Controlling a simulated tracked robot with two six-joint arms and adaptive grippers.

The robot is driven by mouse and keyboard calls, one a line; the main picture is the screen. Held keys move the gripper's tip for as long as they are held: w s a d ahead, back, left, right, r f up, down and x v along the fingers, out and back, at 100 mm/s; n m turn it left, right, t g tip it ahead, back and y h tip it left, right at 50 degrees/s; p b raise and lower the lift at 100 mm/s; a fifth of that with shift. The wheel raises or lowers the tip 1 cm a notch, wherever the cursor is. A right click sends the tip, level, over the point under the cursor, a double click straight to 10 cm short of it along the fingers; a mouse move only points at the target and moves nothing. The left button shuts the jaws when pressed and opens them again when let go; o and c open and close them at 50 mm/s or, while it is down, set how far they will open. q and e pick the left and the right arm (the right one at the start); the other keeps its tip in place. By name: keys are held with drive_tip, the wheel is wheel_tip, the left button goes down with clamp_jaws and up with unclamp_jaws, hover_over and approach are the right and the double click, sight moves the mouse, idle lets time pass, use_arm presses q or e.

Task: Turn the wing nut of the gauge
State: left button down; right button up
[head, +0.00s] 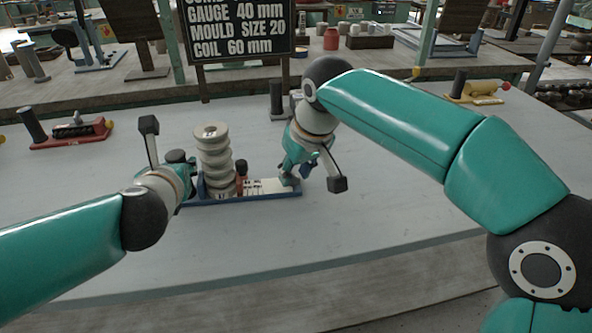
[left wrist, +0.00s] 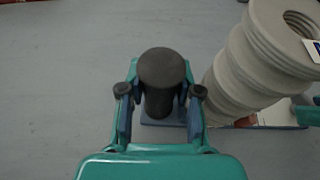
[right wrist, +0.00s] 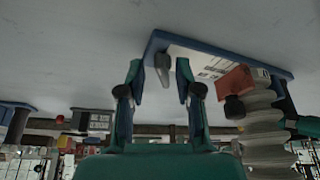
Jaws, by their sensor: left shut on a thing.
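The gauge (head: 262,197) is a blue base with a white marked plate, lying on the grey table. A dark post (left wrist: 160,70) stands at its left end. My left gripper (head: 187,172) is shut on this post, a finger on each side in the left wrist view. A red block (right wrist: 236,82) with a black knob sits along the plate. A small grey piece (right wrist: 163,70), apparently the wing nut, stands at the right end. My right gripper (head: 289,177) is open, its fingers at either side of this piece in the right wrist view; they hide it in the head view.
A dark sign (head: 238,28) and a dark cylinder (head: 277,98) stand behind. A red-based gauge (head: 72,134) lies at left, a yellow-based one (head: 474,92) at right. The front table is clear.

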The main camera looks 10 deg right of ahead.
clamp_jaws()
use_arm(q)
drive_tip(key=shift+a, duration=0.15)
use_arm(e)
drive_tip(key=shift+m+h, duration=0.3)
drive_tip(key=shift+m, duration=0.4)
drive_tip(key=shift+c, duration=0.7)
unclamp_jaws()
use_arm(q)
drive_tip(key=shift+r, duration=0.1)
use_arm(e)
drive_tip(key=shift+o, duration=0.7)
drive_tip(key=shift+a, duration=0.1)
